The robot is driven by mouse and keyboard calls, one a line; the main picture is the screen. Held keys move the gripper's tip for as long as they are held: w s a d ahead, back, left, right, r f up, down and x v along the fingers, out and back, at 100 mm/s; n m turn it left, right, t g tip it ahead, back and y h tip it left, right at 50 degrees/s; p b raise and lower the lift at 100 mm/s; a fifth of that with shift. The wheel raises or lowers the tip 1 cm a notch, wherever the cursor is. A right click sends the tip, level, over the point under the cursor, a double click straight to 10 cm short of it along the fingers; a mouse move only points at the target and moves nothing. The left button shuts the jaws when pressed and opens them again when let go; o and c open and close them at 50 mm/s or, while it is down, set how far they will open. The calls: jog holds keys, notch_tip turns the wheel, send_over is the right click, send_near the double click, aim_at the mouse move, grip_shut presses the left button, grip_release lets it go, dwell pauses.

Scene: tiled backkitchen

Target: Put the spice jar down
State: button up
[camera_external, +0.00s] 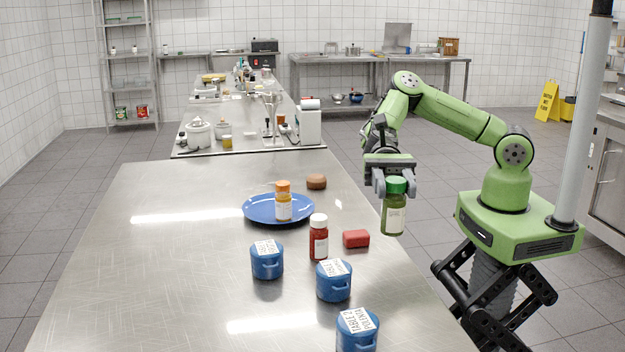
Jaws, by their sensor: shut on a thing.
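My gripper (391,180) is shut on a spice jar (394,216) with a green lid, a white label and green contents. It grips the jar near the lid and holds it upright. The jar appears in the picture at the right edge of the steel table (150,260); its exact height and whether it is over the table top cannot be told. A second jar with an orange lid (283,203) stands on a blue plate (262,213). A third jar with a white lid and red contents (318,240) stands on the table.
A round brown thing (316,182) sits behind the plate. Blue lidded pots with labels stand in front, one of them here (267,261). The table's left side is clear. A cluttered counter (240,140) is beyond.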

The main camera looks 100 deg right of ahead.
jog(key=w+d+f+m+t+h+b, duration=0.1)
jog(key=w+d+m+t+h+b, duration=0.1)
jog(key=w+d+m+t+h, duration=0.65)
jog(key=w+d+f+t+y+b, duration=0.15)
jog(key=w+d, duration=0.45)
jog(key=d, duration=0.7)
jog(key=w+d+r+m+t+h+b, duration=0.1)
jog(key=d+r+m+t+h, duration=0.3)
jog(key=d, duration=0.8)
jog(key=w+d+f+m+h+b, duration=0.1)
jog(key=d+m+h, duration=0.2)
jog(key=d+h, duration=0.6)
jog(key=f+b, duration=0.1)
jog(key=f, duration=0.4)
jog(key=d+f+y+b, duration=0.1)
jog(key=f, duration=0.4)
jog(key=d+f+y+b, duration=0.1)
jog(key=f, duration=0.4)
jog(key=shift+b, duration=0.4)
jog(key=o, duration=1.1)
jog(key=shift+o, duration=0.2)
